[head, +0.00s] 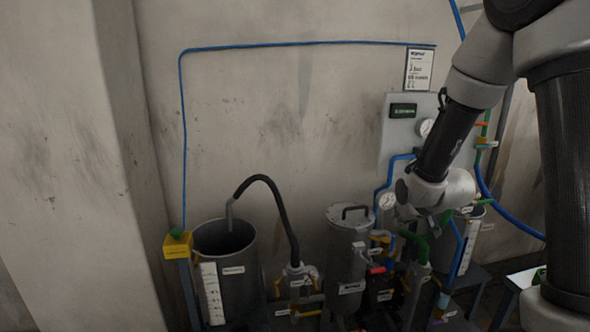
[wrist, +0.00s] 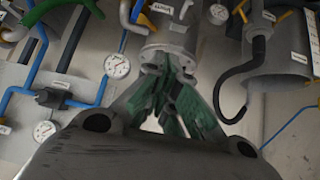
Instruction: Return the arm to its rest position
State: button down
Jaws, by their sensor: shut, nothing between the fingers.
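My arm reaches down from the upper right in the head view. My gripper (wrist: 170,80) is shut and empty, and its dark fingers with green pads come together in the middle of the wrist view. In the head view the wrist end is over the piping to the right of the lidded metal vessel (head: 345,255), and the fingers are small and partly lost against the pipes. I cannot tell whether the fingers touch anything there.
An open metal tank (head: 238,290) with a black hose (head: 285,205) stands left. A panel (head: 397,140) with a gauge (head: 426,127) is on the wall behind my arm. Blue pipes (wrist: 83,101) and a gauge (wrist: 117,66) crowd the wrist view. The upper-left wall is clear.

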jog(key=s+d+r+g, duration=0.2)
jog(key=s+d+r, duration=0.2)
jog(key=s+r, duration=0.85)
jog(key=s+d+r+g, duration=0.1)
jog(key=s+r, duration=0.1)
jog(key=s, duration=0.7)
jog(key=s+d+r+m+g+h, duration=0.1)
jog(key=s+r, duration=0.1)
jog(key=s, duration=0.7)
jog(key=shift+s+r+g, duration=0.2)
jog(key=shift+g, duration=0.2)
jog(key=shift+s, duration=0.1)
